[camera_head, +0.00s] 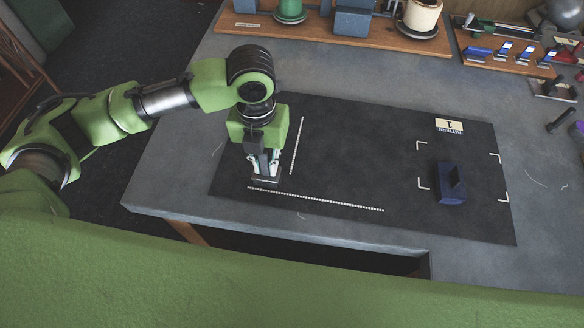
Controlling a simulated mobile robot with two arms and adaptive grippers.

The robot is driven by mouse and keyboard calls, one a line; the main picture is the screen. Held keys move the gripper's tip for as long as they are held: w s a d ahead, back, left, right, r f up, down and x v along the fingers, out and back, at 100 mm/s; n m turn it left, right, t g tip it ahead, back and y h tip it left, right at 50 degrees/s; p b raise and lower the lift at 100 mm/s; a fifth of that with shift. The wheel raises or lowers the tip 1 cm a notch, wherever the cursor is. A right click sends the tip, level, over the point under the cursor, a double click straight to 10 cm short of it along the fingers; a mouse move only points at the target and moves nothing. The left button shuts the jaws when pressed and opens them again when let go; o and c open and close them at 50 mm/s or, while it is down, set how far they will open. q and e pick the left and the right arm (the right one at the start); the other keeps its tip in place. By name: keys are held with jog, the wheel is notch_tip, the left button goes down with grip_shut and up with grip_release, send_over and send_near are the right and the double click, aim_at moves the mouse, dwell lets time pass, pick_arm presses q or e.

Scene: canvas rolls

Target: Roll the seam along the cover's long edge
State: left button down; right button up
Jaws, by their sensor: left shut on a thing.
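My left gripper (264,170) points down over the left part of the dark mat (350,150). It is shut on a small grey tool (267,180), of which only a narrow bar shows below the fingertips. The tool is close above or on the mat, near the left end of the long white dotted scale; I cannot tell if it touches. My right gripper is not in view.
A yellowish pattern card (449,125) lies near the mat's far right. Wooden trays at the back hold a white pot (422,15), a green item (290,10) and several blue-and-white tools. The middle of the mat is clear. The table's front edge (300,238) is close.

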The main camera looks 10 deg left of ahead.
aim_at(257, 175)
pick_arm(q)
jog(key=a+f+b, duration=0.1)
jog(key=a+f, duration=0.1)
jog(key=a+f+b, duration=0.2)
jog(key=a, duration=0.1)
jog(key=shift+w+a+f, duration=0.15)
jog(key=shift+a+f, duration=0.15)
jog(key=shift+f, duration=0.1)
jog(key=shift+f+b, duration=0.3)
jog(key=shift+f, duration=0.25)
dwell(0.5)
dwell(0.4)
jog(key=shift+d+r+p, duration=0.1)
jog(key=shift+d+p, duration=0.65)
jog(key=shift+d, duration=0.05)
jog(key=shift+d+p, duration=0.3)
jog(key=shift+d, duration=0.4)
